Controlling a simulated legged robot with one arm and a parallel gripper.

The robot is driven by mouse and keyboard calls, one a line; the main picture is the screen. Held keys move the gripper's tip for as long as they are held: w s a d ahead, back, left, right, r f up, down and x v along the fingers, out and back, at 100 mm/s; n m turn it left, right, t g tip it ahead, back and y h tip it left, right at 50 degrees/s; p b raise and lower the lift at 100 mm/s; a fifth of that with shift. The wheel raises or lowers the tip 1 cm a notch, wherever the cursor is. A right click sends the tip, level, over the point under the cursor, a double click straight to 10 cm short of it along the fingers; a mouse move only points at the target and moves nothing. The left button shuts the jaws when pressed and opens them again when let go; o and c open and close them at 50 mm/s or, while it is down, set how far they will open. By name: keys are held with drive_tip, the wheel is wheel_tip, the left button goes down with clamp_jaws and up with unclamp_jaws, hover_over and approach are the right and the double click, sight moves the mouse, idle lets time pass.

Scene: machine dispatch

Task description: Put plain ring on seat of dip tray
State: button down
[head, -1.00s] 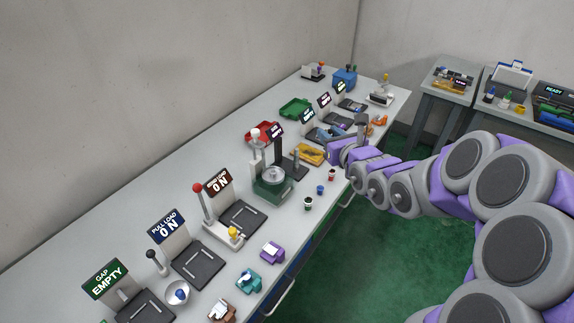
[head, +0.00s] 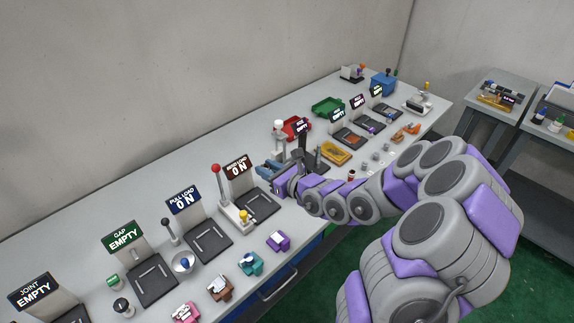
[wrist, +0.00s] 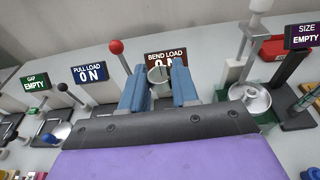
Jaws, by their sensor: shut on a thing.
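My gripper (wrist: 158,85) has its blue fingers shut on a pale grey ring (wrist: 157,76), the plain ring as far as I can tell. In the head view, my gripper (head: 268,171) is above the bench, between the bend load station and the press-like stand, and the ring cannot be made out there. No label marks the dip tray. Candidates are a red tray (head: 298,124), a green tray (head: 327,107) and a yellow tray (head: 335,153); I cannot tell which. A metal dish (wrist: 250,101) on a green base is right of my gripper in the wrist view.
A red-knobbed lever (head: 216,185) stands by the bend load sign (head: 238,168). The pull load sign (head: 184,203) and gap sign (head: 123,238) stand along the bench. Small coloured fixtures (head: 250,263) line its front edge. A bare strip runs along the wall.

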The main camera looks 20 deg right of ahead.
drive_tip(key=s+d+f, duration=0.5)
drive_tip(key=d, duration=0.2)
drive_tip(key=b, duration=0.1)
approach(285, 157)
drive_tip(key=w+a+r, duration=0.2)
drive_tip(key=w, duration=0.1)
drive_tip(key=shift+w+r, duration=0.15)
drive_tip(key=shift+w+d, duration=0.2)
drive_tip(key=shift+w, duration=0.4)
drive_tip(key=shift+f+b, duration=0.5)
drive_tip(key=shift+f, duration=1.25)
drive_tip(key=c, duration=0.8)
unclamp_jaws()
drive_tip(key=shift+c, duration=0.2)
